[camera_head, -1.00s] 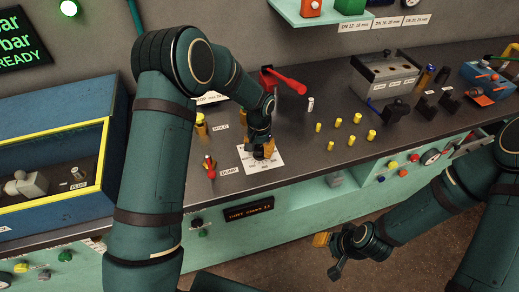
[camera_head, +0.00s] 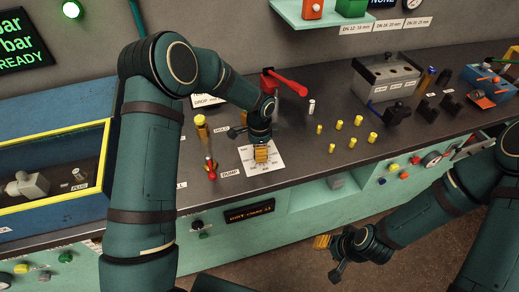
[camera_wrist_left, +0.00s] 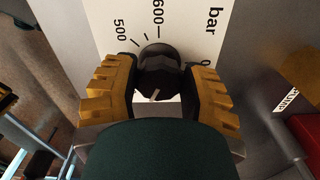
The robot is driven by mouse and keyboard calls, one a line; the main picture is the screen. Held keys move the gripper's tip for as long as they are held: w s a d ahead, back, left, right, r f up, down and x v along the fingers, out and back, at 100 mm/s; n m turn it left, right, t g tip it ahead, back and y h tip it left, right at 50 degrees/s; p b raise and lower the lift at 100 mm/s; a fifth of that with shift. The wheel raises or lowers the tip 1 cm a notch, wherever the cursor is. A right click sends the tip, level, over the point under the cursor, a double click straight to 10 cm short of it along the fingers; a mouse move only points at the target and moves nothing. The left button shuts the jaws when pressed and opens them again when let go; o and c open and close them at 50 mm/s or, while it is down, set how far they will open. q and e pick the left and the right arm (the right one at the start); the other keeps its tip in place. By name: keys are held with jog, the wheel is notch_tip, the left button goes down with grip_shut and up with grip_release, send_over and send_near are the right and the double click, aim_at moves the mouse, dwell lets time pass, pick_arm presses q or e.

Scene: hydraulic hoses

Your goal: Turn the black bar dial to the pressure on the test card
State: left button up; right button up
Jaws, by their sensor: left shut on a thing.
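The black bar dial (camera_wrist_left: 160,68) stands on a white scale plate (camera_wrist_left: 115,14) and shows between my left fingers in the left wrist view. The plate reads 500, 600, 0 and bar; the other figures are hidden. A short pale mark on the dial faces the palm. My left gripper (camera_wrist_left: 160,88) is shut on the dial from both sides. In the head view my left gripper (camera_head: 262,153) reaches down onto the plate (camera_head: 275,164) and hides the dial. My right gripper (camera_head: 328,256) hangs beyond the bench front, away from the dial; its opening is unclear.
A red-tipped lever (camera_head: 211,167) and a yellow-topped post (camera_head: 201,125) stand left of the plate. Several yellow pegs (camera_head: 338,126) stand right of it. A red-handled tool (camera_head: 288,82) lies behind. A screen (camera_head: 22,40) with green text hangs at upper left.

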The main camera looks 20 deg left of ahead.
pick_arm(q)
jog(key=m, duration=0.3)
jog(key=shift+m+p, duration=0.3)
jog(key=shift+w+m+p, duration=0.1)
jog(key=shift+m+p, duration=0.35)
jog(key=shift+m, duration=1.85)
jog(key=o, duration=1.2)
notch_tip(320, 180, up, 12)
jog(key=shift+f, duration=0.1)
